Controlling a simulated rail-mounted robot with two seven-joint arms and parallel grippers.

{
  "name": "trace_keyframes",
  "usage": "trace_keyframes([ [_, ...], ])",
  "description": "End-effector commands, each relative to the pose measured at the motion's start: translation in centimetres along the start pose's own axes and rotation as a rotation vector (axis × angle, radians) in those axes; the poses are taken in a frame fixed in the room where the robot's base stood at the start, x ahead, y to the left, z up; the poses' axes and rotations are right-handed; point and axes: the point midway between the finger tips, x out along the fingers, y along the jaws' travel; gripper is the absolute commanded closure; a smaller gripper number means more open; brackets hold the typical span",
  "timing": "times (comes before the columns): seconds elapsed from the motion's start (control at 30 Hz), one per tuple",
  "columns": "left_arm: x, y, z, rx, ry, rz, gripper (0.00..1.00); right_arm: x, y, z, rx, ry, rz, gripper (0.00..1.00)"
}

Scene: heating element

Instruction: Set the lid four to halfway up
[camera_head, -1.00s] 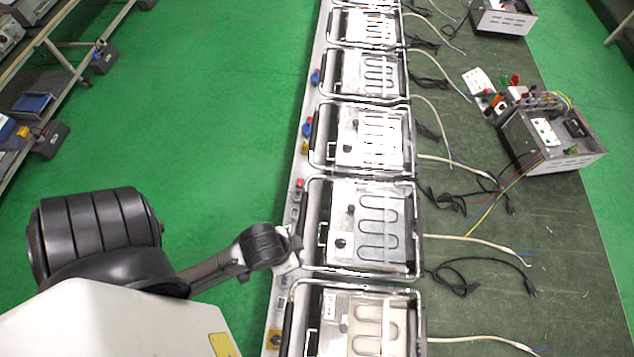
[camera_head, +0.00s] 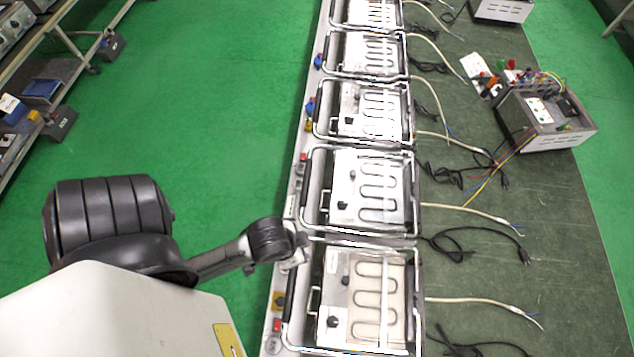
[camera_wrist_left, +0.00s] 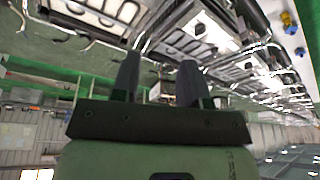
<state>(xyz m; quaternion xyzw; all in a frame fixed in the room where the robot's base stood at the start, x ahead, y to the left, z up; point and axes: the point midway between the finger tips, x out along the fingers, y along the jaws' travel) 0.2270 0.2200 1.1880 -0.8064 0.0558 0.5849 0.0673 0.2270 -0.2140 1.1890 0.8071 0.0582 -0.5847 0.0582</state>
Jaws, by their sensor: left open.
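Several heating element units stand in a row on the bench, each a metal plate with a bent element inside a shiny tube frame. The nearest unit (camera_head: 375,300) is at the bottom of the head view, the following one (camera_head: 375,188) just above it. I cannot tell which lid is number four; none stands clearly raised. My left gripper (camera_wrist_left: 157,80) is open and empty, its two dark fingers apart in the left wrist view, with units beyond them. In the head view my left wrist is at the left edge of the nearest units; the fingertips are not clear there. My right gripper is out of view.
A grey box with wires (camera_head: 545,120) sits on the bench at right. White cables and black cords (camera_head: 470,245) lie right of the units. Red, blue and yellow plugs line the bench's left edge. Green floor (camera_head: 200,110) is clear at left.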

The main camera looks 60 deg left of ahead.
Motion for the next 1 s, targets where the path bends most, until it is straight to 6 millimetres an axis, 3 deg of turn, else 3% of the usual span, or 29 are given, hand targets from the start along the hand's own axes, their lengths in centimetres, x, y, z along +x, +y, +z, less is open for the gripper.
trace_keyframes([
  [0.43, 0.0, 0.5, 0.0, -0.013, -0.001, 0.013, 0.60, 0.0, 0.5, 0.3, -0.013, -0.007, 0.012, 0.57],
  [0.53, 0.1, 0.3, -0.1, -0.006, 0.001, 0.009, 0.51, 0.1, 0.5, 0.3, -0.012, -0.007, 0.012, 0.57],
  [0.67, 0.6, -0.1, -2.5, -0.005, 0.063, -0.003, 0.43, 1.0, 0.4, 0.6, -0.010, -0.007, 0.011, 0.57],
  [0.73, 0.8, -0.7, -5.1, -0.007, 0.128, -0.016, 0.43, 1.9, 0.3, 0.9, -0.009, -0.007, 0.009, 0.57],
  [0.87, 1.0, -5.6, -11.2, -0.079, 0.270, -0.109, 0.43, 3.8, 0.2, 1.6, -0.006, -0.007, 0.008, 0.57],
  [0.97, 2.8, -12.1, -14.8, -0.203, 0.303, -0.193, 0.43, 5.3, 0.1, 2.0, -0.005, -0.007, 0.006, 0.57],
  [1.0, 4.0, -15.1, -15.7, -0.270, 0.296, -0.213, 0.43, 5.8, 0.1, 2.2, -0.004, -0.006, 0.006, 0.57],
])
